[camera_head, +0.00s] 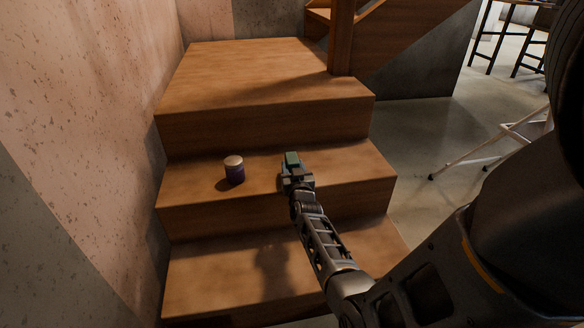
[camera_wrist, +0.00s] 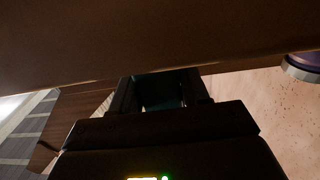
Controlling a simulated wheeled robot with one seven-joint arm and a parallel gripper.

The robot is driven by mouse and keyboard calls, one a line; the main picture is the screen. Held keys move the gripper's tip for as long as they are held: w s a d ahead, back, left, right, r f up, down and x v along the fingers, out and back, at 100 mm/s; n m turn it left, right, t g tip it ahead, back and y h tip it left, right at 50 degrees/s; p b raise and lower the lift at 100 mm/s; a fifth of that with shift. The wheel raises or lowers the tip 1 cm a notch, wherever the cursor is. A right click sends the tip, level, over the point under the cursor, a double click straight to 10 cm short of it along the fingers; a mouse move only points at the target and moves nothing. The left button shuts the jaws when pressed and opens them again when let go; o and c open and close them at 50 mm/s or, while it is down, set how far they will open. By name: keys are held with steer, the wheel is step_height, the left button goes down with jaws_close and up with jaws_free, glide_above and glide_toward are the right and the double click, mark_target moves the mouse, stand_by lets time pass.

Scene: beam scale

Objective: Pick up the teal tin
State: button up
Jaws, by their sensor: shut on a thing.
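The teal tin (camera_head: 292,158) is at the end of my gripper (camera_head: 296,172), over the middle wooden step in the head view. My gripper is shut on it. In the wrist view the tin (camera_wrist: 160,92) is a dark teal shape between the two fingers of my gripper (camera_wrist: 160,95), partly hidden by them and in shadow. I cannot tell whether the tin touches the step or hangs just above it.
A purple tin with a pale lid (camera_head: 234,170) stands on the same step (camera_head: 200,187), left of my gripper. The wrist view shows part of it (camera_wrist: 304,66) at right. A speckled wall (camera_head: 90,120) borders the stairs at left.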

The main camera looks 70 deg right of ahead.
steer(key=c, duration=0.4)
steer(key=shift+o, duration=0.2)
steer(key=shift+r, duration=0.1)
